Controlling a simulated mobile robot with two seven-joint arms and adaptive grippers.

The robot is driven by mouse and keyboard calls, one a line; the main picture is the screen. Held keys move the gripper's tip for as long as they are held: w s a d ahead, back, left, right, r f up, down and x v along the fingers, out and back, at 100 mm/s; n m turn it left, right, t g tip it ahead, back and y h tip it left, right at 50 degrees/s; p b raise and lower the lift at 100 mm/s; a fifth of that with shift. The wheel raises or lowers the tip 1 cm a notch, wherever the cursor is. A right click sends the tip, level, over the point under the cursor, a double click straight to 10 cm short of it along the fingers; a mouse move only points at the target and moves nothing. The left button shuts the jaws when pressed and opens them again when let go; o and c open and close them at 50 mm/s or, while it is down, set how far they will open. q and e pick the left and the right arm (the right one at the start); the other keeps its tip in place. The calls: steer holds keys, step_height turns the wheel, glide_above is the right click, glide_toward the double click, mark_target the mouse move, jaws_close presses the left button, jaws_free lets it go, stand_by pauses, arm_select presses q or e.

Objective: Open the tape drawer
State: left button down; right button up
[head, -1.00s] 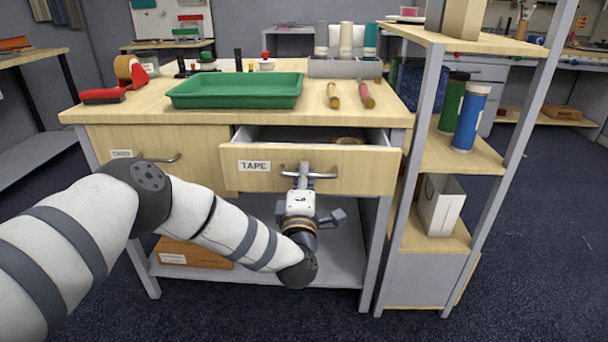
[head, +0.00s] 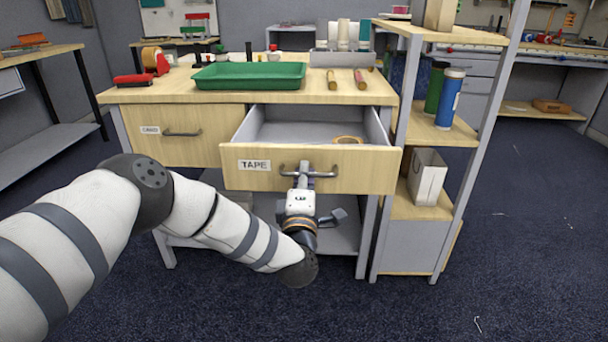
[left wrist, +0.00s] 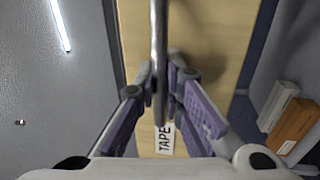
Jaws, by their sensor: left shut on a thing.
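The drawer labelled TAPE (head: 345,180) is pulled out of the table, with its grey inside showing. An orange-yellow roll (head: 347,140) lies in it toward the right. Its bar handle (head: 322,174) is on the drawer front, right of the TAPE label (head: 254,165). My left gripper (head: 303,174) is shut on the handle from the front. In the left wrist view the handle bar (left wrist: 159,50) runs between the two fingers (left wrist: 163,85), with the drawer front behind. My right gripper is not in view.
A green tray (head: 248,76), a red tape dispenser (head: 154,62) and two wooden-handled tools (head: 346,80) are on the table top. A closed drawer labelled CARD (head: 182,132) is to the left. A shelf unit (head: 436,133) stands close on the right.

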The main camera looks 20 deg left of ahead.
arm_select(q)
steer(key=c, duration=2)
jaws_free()
steer(key=v, duration=1.2)
